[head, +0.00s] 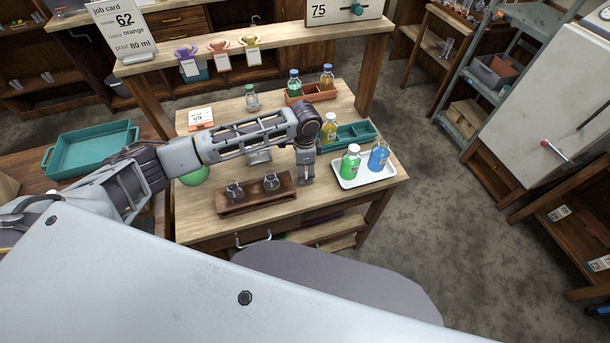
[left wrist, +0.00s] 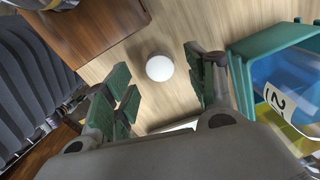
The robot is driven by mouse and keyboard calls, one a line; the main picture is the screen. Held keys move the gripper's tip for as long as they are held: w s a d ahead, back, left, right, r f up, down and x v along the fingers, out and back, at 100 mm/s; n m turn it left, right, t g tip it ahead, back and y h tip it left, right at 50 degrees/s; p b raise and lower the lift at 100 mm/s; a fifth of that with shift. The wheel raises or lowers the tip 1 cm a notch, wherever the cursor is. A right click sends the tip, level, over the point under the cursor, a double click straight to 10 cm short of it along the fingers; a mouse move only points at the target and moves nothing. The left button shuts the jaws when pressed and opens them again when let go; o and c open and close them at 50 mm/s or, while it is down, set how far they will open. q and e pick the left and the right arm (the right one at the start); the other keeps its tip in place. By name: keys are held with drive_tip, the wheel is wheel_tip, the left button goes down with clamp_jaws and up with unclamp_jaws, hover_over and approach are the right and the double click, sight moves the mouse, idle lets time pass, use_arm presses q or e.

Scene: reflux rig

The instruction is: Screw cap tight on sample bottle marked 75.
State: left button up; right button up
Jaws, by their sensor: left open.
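My left gripper (head: 306,180) points down over the table, between the wooden rack and the white tray. In the left wrist view its fingers (left wrist: 160,90) are open and apart. A round white cap (left wrist: 160,68) shows on or just above the tabletop between and slightly beyond the fingertips, not held. In the head view the gripper hides that spot. A green bottle (head: 350,162) with a white cap and a blue bottle (head: 378,157) stand in the white tray (head: 345,182). I cannot read which bottle is marked 75. My right gripper is not in view.
The wooden rack (head: 232,209) holds two small glass vessels. A teal tray (head: 362,129) and yellow bottle (head: 329,130) are behind the gripper; the teal tray is close beside the fingers in the wrist view (left wrist: 240,75).

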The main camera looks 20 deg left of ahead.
use_arm(q)
drive_tip(key=shift+f, duration=1.15)
drive_tip(key=shift+c, duration=0.3)
drive_tip(key=c, duration=0.7)
